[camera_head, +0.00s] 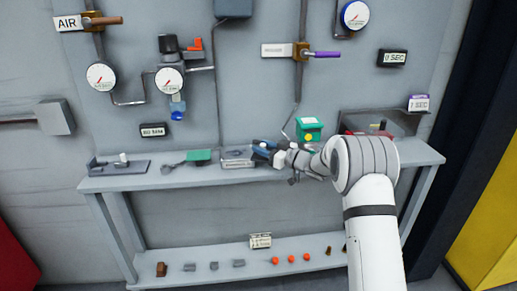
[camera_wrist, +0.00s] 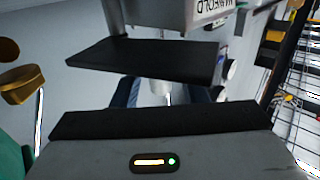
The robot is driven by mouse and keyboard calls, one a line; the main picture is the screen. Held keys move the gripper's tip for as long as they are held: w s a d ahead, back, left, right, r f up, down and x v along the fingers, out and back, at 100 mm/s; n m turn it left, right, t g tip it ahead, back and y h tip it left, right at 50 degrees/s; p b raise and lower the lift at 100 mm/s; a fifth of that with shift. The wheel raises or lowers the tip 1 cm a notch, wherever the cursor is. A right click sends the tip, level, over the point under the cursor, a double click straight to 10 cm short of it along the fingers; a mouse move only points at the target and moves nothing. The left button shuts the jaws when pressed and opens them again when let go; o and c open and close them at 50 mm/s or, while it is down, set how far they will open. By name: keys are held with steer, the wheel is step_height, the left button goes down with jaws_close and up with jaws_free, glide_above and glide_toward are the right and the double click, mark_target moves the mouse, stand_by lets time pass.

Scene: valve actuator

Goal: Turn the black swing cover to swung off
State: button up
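My gripper (camera_head: 263,148) is at the back of the bench, right beside the silver block (camera_head: 237,158), its blue fingertips at the block's right end. In the wrist view the two dark blue fingers (camera_wrist: 168,93) stand apart, with a pale upright piece between them that touches neither. A flat black plate (camera_wrist: 145,58), which looks like the black swing cover, lies across the finger ends, under a grey box with an upside-down label. Whether the fingers touch the plate is hidden. I cannot pick out the cover in the head view.
A green box (camera_head: 309,128) stands just behind my wrist, and a grey tray (camera_head: 375,119) with red parts is to its right. A green-topped tool (camera_head: 198,156) and a grey fixture (camera_head: 118,166) lie to the left. Pipes and gauges cover the wall above.

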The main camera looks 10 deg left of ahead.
steer(key=b+v, duration=0.1)
steer(key=v, duration=0.6)
steer(key=shift+s+d, duration=0.2)
steer(key=shift+d, duration=0.15)
steer(key=shift+c, duration=0.6)
